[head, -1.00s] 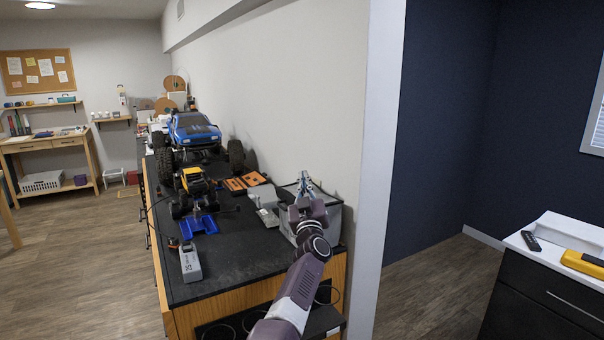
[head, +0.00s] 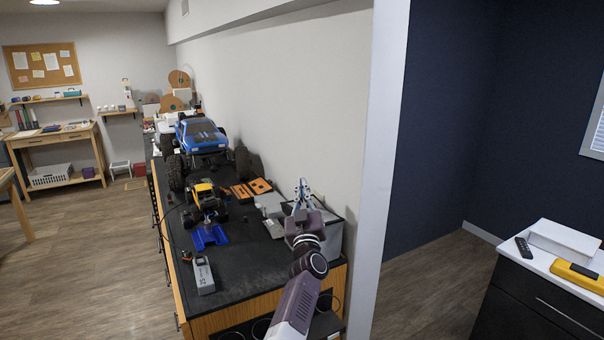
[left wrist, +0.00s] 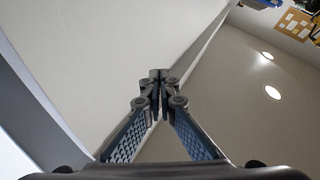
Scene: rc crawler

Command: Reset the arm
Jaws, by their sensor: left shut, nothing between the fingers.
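My left gripper (head: 303,190) points up above the right end of the black workbench, in front of a grey bin. Its fingertips meet in the left wrist view (left wrist: 160,75), and nothing is between them. Behind them in that view are a pale wall and the ceiling. My left arm comes up from the bottom of the head view. My right gripper is not in either view.
The grey bin (head: 331,240) stands close beside my left gripper. A wall borders the bench.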

